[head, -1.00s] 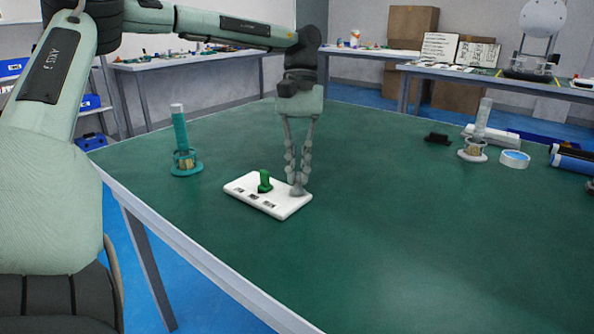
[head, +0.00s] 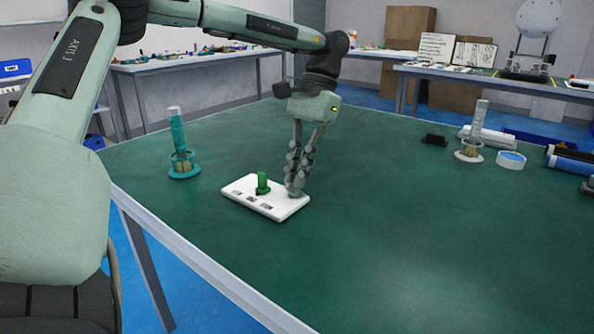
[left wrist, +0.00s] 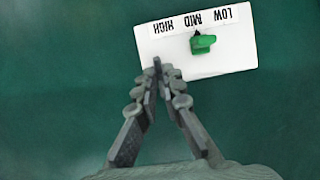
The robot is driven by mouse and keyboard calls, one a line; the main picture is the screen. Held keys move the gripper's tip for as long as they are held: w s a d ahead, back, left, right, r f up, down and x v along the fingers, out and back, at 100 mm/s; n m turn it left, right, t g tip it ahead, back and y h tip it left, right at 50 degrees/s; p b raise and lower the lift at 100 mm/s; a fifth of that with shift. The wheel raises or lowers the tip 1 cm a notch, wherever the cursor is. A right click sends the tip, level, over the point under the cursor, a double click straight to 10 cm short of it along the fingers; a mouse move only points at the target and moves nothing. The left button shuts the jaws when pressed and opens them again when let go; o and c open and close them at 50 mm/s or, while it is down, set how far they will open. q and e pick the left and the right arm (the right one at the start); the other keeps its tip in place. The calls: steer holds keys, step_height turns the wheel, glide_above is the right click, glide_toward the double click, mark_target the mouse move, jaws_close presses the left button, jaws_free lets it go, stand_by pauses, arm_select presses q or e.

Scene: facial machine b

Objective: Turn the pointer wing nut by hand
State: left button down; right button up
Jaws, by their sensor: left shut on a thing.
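The white panel (head: 275,203) lies flat on the green table and carries the green wing nut (head: 262,183). In the left wrist view, the wing nut (left wrist: 203,43) stands by the MID label, with a small black tip at its label side. The panel (left wrist: 228,58) shows LOW, MID and HIGH upside down there. My left gripper (head: 294,190) leans over the panel's right end in the head view, apart from the wing nut. Its fingertips (left wrist: 157,64) meet at the panel's edge below HIGH and appear shut on it. The exact contact is hidden. My right gripper is not in view.
A teal tube in a ringed stand (head: 178,140) is at the table's left edge. A pale tube in a stand (head: 475,135), a tape roll (head: 511,160) and a black part (head: 434,140) are to the right. The table's front right area is clear.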

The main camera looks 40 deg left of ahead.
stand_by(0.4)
arm_select(q)
steer(key=c, duration=1.6)
jaws_free()
steer(key=shift+c, duration=0.2)
steer(key=v, duration=1.2)
steer(key=shift+s, duration=0.1)
